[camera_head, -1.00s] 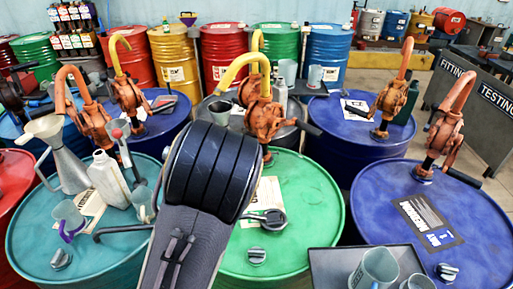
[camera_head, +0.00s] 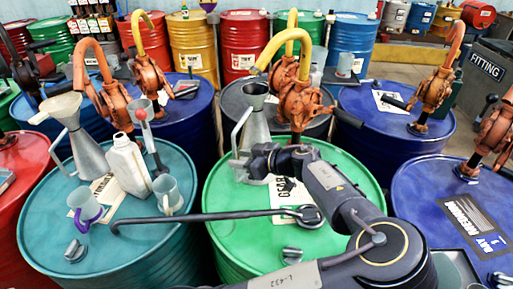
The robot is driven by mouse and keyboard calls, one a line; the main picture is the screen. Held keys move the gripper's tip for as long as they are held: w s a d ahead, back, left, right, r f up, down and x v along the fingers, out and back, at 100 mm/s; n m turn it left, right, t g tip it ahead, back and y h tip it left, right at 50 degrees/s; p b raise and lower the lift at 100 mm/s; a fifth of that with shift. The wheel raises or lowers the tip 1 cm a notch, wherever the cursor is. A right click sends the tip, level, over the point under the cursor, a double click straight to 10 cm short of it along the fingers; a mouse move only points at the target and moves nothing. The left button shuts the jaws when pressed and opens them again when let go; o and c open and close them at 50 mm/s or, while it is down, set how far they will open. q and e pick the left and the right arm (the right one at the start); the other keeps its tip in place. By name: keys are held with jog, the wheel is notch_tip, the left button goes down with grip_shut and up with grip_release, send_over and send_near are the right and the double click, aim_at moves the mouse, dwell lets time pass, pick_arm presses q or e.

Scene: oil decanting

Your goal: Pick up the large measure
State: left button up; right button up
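A tall grey metal measure (camera_head: 256,127) with a wide dark mouth and a side handle stands upright near the back of the green drum (camera_head: 222,212). My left gripper (camera_head: 243,167) is at its lower body, with the arm reaching in from the lower right. The gripper hides part of the measure's base, and I cannot tell how far its fingers are closed. A similar metal measure (camera_head: 88,150) with a pale funnel-like top stands on the teal drum (camera_head: 130,245) at left. My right gripper is not in view.
A long dark rod (camera_head: 210,217) crosses between the drums. An orange pump (camera_head: 298,102) rises close behind the measure.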

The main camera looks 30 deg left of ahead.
pick_arm(q)
jog(key=p+x, duration=0.1)
jog(key=x, duration=0.3)
jog(key=shift+w+a+f, duration=0.1)
jog(key=shift+a, duration=0.25)
grip_shut()
dwell(1.1)
